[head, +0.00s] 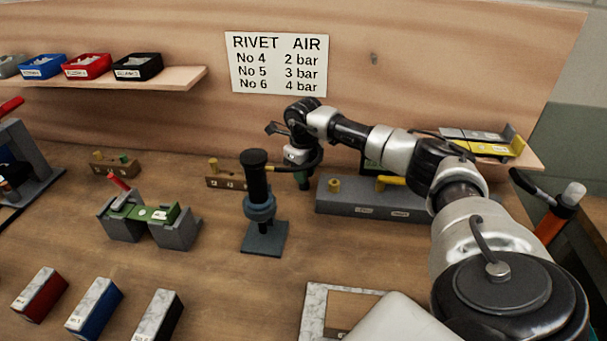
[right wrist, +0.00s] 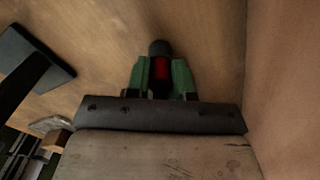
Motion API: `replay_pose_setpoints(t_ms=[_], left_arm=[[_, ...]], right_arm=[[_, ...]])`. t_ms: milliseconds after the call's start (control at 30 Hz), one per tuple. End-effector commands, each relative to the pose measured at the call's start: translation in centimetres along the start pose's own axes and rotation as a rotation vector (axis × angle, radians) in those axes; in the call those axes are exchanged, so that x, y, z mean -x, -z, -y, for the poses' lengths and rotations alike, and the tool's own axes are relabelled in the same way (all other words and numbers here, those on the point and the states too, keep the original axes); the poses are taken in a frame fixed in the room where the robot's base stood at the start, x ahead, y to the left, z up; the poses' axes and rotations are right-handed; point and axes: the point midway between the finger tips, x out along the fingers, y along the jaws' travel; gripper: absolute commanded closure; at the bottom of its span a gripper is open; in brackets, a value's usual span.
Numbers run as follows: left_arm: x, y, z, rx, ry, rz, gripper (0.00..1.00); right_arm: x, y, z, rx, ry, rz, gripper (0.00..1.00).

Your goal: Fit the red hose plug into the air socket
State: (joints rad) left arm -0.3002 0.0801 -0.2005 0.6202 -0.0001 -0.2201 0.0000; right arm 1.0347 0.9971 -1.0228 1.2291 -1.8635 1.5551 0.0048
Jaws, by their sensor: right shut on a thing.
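My right gripper (head: 303,180) reaches down behind the black upright tool in the head view. In the right wrist view its green fingers (right wrist: 162,78) are closed on the red hose plug (right wrist: 161,80), which shows as a red strip between them. A dark round end sticks out beyond the fingertips, over bare wood. In the head view the plug is hidden by the wrist and fingers. I cannot make out the air socket for certain. A long grey block (head: 345,204) with a yellow post and a yellow lever lies just right of the gripper. My left gripper is not in view.
A black upright tool on a square base (head: 264,238) stands in front of the gripper. A brown block with a yellow knob (head: 222,182) is to its left. A green and grey fixture (head: 150,217) stands further left. The wooden backboard (head: 400,70) rises behind.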

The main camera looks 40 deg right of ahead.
Motion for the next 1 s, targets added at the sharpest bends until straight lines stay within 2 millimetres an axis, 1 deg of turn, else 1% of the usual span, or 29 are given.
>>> replay_pose_setpoints(t_ms=[1000], left_arm=[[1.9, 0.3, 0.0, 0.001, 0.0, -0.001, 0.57]], right_arm=[[2.5, 0.0, 0.0, 0.0, 0.0, 0.001, 1.0]])
